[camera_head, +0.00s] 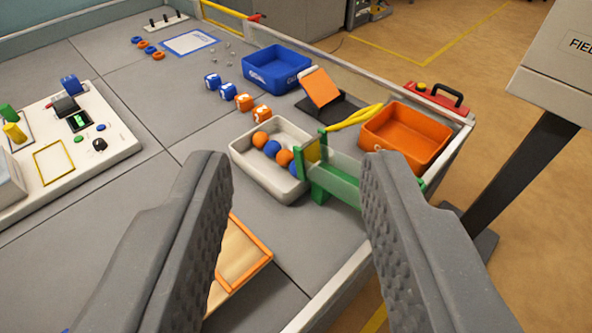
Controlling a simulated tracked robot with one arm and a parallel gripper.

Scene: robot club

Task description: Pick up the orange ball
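Two orange balls show in the camera view, one at the back left (261,140) and one nearer the front right (284,158). Both lie with blue balls (272,148) in a white tray (240,159) on the grey table. A blue ball at the tray's right end is partly hidden by a green stand. My gripper (296,172) is open, with its two dark textured fingers wide apart in the foreground. Nothing is between the fingertips, and the tray lies beyond them.
A green stand with a clear panel (340,175) stands right against the tray's right side. An orange bin (405,135), a blue bin (276,72) and a tilted orange board (321,88) stand behind. A raised rim edges the table.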

